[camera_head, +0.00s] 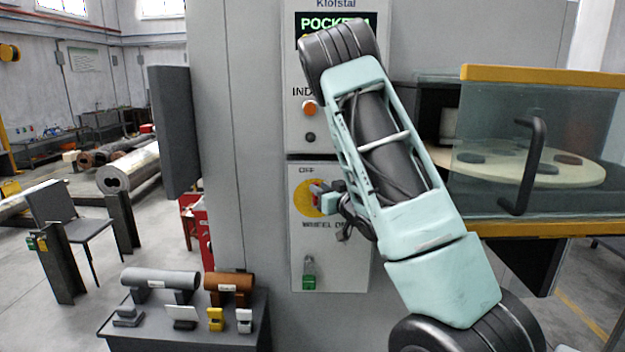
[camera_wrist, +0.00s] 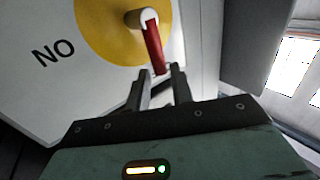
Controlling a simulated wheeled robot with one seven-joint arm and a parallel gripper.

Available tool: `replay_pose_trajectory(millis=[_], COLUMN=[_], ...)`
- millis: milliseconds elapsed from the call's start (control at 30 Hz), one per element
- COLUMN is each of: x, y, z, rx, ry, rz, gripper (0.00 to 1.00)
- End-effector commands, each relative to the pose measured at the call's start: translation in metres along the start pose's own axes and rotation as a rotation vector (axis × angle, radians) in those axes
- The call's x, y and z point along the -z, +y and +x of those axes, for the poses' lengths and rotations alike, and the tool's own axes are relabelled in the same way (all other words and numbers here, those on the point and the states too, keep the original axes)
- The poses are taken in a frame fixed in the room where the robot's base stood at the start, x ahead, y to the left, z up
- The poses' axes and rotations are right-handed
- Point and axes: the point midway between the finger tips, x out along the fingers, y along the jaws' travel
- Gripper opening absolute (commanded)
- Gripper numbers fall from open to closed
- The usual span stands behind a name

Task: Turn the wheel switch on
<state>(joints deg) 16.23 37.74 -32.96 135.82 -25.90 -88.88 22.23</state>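The wheel switch (camera_head: 304,198) is a yellow disc with a red handle on a grey panel, under the label "OFF" and above "WHEEL ON". In the wrist view the yellow disc (camera_wrist: 95,22) carries a white hub and the red handle (camera_wrist: 153,45). My gripper (camera_head: 328,198) is at the switch in the head view, and my arm hides part of the panel. In the wrist view my gripper (camera_wrist: 159,72) is open, with the handle's end between or just ahead of its fingertips. A gap shows on each side; firm contact cannot be told.
An orange button (camera_head: 309,108) and a display sit above on the machine. A small green device (camera_head: 309,274) is on the panel below. A glass door with a black handle (camera_head: 527,165) stands to the right. A low table (camera_head: 190,340) with pipe pieces stands at lower left.

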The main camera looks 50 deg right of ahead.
Motion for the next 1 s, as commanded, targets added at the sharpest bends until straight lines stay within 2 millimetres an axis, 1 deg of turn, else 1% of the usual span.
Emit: replay_pose_trajectory(millis=[33, 100, 233, 367, 600, 667, 700, 1000], x=[0.004, 0.004, 0.002, 0.001, 0.000, 0.000, 0.000, -0.002], y=[-0.001, -0.001, -0.001, -0.001, -0.001, -0.001, -0.001, -0.002], z=[0.008, 0.018, 0.030, 0.036, 0.036, 0.036, 0.036, 0.038], rx=[0.004, 0.003, 0.002, 0.001, 0.001, 0.001, 0.001, 0.002], ry=[-0.002, -0.001, -0.002, -0.001, -0.001, -0.001, -0.001, 0.009], rz=[-0.001, -0.002, -0.001, 0.000, 0.000, 0.000, 0.000, 0.012], gripper=[0.23, 0.23, 0.23, 0.23, 0.23, 0.06, 0.00, 0.00])
